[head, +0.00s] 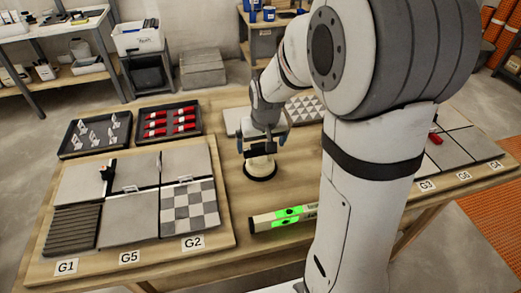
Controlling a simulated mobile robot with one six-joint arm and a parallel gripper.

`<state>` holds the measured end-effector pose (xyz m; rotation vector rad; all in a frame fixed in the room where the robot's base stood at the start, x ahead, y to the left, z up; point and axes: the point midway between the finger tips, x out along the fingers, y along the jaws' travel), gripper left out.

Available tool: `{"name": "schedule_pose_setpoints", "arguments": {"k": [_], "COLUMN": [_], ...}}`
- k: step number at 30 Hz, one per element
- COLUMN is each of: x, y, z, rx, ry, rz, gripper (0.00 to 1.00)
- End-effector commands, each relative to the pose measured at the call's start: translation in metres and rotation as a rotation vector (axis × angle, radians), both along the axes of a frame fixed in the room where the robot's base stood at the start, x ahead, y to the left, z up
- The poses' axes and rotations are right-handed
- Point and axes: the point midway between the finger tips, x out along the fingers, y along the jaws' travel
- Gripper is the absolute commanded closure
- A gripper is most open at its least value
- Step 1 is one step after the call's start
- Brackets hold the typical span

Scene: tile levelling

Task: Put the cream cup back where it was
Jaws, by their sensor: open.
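The cream cup (260,166) stands upright on the wooden table, with a dark ring at its base. It is right of the left tile board. My gripper (259,150) is directly above the cup, pointing down, with its jaws open. The jaws are at the cup's top, and I cannot tell whether they touch it. The cup's top is partly hidden by the gripper.
The left tile board (222,240) bears grey tiles. Behind it are a tray of white clips (75,154) and a tray of red wedges (197,137). A level (285,218) with green windows lies in front of the cup. A triangle-patterned tile (300,107) lies behind.

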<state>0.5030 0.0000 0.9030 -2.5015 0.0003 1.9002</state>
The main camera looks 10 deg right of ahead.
Motion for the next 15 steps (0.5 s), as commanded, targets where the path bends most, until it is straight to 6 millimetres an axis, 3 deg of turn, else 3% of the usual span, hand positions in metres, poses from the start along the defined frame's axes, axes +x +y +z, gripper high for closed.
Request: {"name": "schedule_pose_setpoints", "arguments": {"k": [1, 6, 11, 15], "x": [-0.002, -0.01, -0.016, -0.04], "y": [0.0, 0.0, 0.0, 0.0], "z": [0.013, 0.041, 0.054, 0.065], "rx": [0.0, 0.0, 0.0, 0.0], "ry": [-0.005, -0.003, 0.0, 0.005], "rz": [0.0, 0.0, 0.0, 0.0], "gripper": [0.0, 0.0, 0.0, 0.0]}}
